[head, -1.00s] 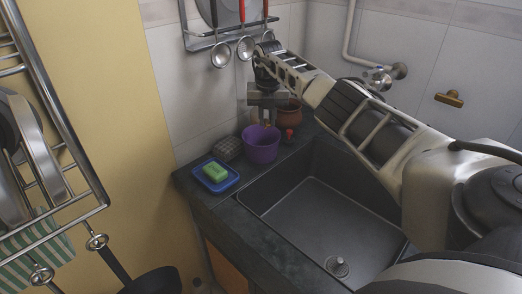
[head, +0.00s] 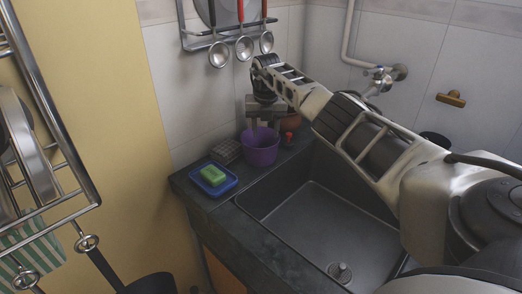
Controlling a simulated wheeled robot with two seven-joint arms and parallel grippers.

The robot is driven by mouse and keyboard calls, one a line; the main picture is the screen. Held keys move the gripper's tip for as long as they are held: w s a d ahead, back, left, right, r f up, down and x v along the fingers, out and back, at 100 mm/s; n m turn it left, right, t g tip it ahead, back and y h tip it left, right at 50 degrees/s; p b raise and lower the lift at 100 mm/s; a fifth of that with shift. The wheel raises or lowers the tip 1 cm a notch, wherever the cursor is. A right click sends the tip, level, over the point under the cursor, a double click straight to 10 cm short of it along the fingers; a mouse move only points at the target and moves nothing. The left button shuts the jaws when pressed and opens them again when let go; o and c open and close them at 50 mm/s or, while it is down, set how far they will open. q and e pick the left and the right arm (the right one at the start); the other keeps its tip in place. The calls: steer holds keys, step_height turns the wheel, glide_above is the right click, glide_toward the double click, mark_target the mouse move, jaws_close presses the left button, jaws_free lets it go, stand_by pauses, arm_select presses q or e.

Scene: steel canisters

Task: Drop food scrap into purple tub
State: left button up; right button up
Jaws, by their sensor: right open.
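The purple tub (head: 261,151) stands on the dark counter in the back corner, left of the sink. My right gripper (head: 263,124) points down over the tub's mouth, with its fingertips near the rim height in the picture. Its fingers are apart, and I see nothing held between them. The food scrap does not show clearly; the inside of the tub is mostly hidden by the rim and gripper. My left gripper is out of view.
A blue dish (head: 215,187) with a green sponge (head: 213,175) and a wire-like grey box (head: 227,151) sit left of the tub. Ladles (head: 244,47) hang above. The sink basin (head: 318,222) is empty.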

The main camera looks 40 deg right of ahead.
step_height(320, 180, up, 16)
steer(key=s+a, duration=0.1)
steer(key=shift+s+a, duration=0.15)
steer(key=shift+s, duration=0.05)
steer(key=shift+f, duration=0.15)
stand_by(0.4)
